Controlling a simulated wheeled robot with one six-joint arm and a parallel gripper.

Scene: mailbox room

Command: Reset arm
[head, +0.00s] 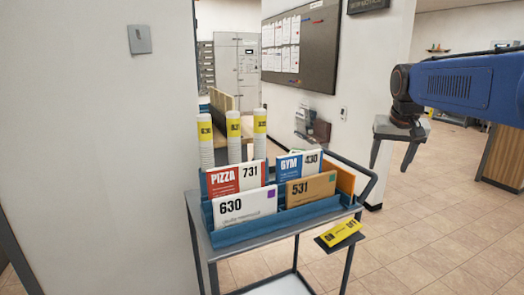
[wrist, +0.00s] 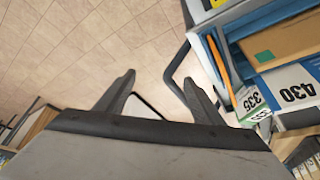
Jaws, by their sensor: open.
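My gripper (head: 393,155) hangs from my blue arm at the right of the head view, fingers pointing down, apart and empty. It is to the right of the mail cart (head: 268,288) and above the level of its mail. In the wrist view my gripper (wrist: 160,88) shows two dark fingers spread over floor tiles, with nothing between them. The blue mail tray (head: 240,232) on the cart holds white mail marked 630 (head: 245,208), brown mail marked 531 (head: 311,189), a red PIZZA piece (head: 222,181) and a blue GYM piece (head: 290,165).
White tubes (head: 233,138) with yellow labels stand at the cart's back. A yellow-labelled dark piece (head: 340,234) sticks out at its right side. A white wall (head: 95,150) is at the left. Tiled floor (head: 430,235) is open at the right.

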